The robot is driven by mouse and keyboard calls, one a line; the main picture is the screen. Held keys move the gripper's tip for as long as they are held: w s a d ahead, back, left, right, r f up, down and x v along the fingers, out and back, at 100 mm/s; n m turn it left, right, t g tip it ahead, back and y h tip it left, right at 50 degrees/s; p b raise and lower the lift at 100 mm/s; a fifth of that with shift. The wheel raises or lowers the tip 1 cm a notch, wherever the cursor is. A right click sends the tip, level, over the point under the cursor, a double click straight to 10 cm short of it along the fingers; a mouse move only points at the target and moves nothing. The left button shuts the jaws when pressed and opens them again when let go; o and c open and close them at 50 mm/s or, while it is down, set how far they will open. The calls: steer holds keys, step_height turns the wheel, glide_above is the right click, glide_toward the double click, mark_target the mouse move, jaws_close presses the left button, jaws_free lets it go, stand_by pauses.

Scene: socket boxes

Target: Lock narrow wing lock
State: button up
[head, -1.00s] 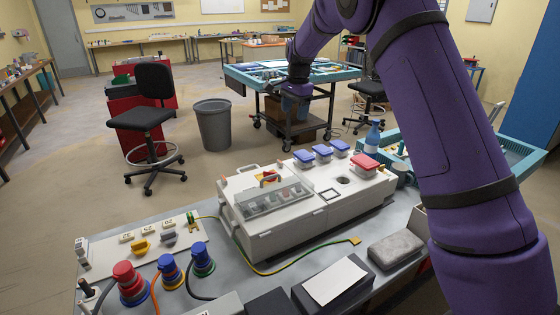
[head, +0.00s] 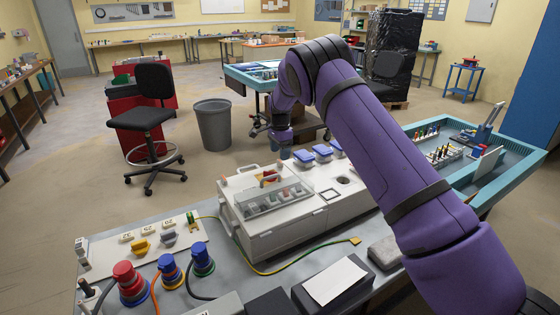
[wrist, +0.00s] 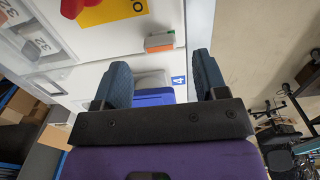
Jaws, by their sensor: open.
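The white socket box (head: 265,241) stands on the grey bench, with a clear cover over a row of breakers and a red handle (head: 268,176) on top. The red handle also shows on a yellow plate in the wrist view (wrist: 72,6). A small orange and grey bar-shaped part (wrist: 160,42) lies on the white face, ahead of my fingers. I cannot tell for sure whether it is the narrow wing lock. My gripper (wrist: 160,76) is open, with a blue cover (wrist: 153,97) beyond its fingers. In the head view my gripper is behind the box's far edge.
A yellow winged knob (head: 140,247) and a grey one (head: 168,238) sit on the left panel near several coloured plugs. Blue socket covers (head: 303,156) line the box's back. A teal tray table (head: 510,185) is at right.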

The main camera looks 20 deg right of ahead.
mark_target(280, 163)
steer(key=shift+f, duration=2.05)
steer(key=c, duration=0.9)
